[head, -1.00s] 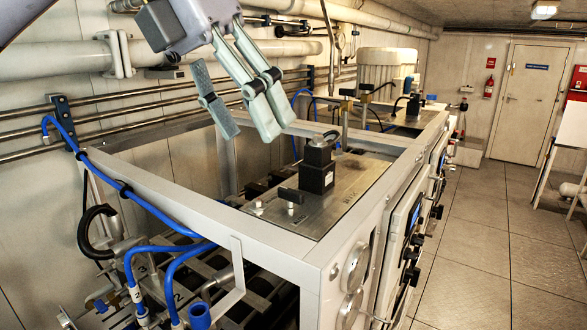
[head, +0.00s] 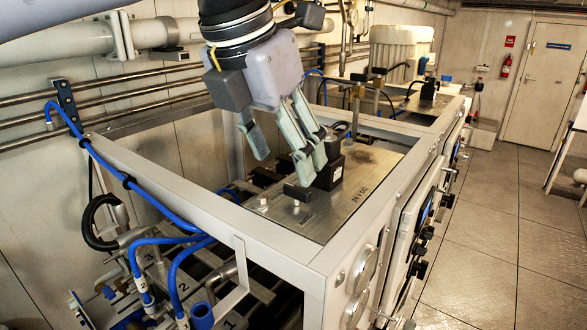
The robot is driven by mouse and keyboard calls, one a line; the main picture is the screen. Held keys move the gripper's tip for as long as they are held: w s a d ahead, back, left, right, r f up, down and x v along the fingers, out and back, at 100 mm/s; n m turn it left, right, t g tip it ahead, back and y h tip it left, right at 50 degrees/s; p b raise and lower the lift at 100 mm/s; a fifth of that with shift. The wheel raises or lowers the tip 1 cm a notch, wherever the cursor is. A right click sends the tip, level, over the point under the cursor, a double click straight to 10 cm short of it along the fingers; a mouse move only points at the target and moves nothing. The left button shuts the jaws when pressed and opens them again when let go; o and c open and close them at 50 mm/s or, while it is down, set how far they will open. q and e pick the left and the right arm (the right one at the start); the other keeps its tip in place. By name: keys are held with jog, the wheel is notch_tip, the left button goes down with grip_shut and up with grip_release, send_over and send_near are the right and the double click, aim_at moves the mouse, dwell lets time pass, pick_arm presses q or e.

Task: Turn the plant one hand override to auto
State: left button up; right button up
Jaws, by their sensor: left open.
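The near plant's top plate (head: 352,190) is a brushed metal panel in a pale frame. On it stand a small black lever-like handle (head: 297,191) and a taller black block (head: 328,170). I cannot tell from its markings which part is the hand override or how it is set. My left gripper (head: 284,166) is open and empty, pointing down above the plate's left edge. I see no clear contact. My right gripper is not in view.
The pale frame rail (head: 250,228) borders an open bay with blue hoses (head: 150,200) at the left. Dark knobs line the front panel (head: 405,245). A second plant with a white motor (head: 398,50) stands behind. The floor (head: 480,250) at the right is clear.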

aim_at(296, 188)
pick_arm(q)
jog(key=p+x, duration=0.1)
jog(key=x, duration=0.4)
jog(key=shift+s, duration=0.1)
jog(key=shift+d+f+p, duration=0.1)
jog(key=shift+f+p, duration=0.2)
jog(key=shift+f, duration=0.05)
jog(key=shift+c, duration=0.3)
jog(key=shift+c, duration=0.6)
jog(key=c, duration=1)
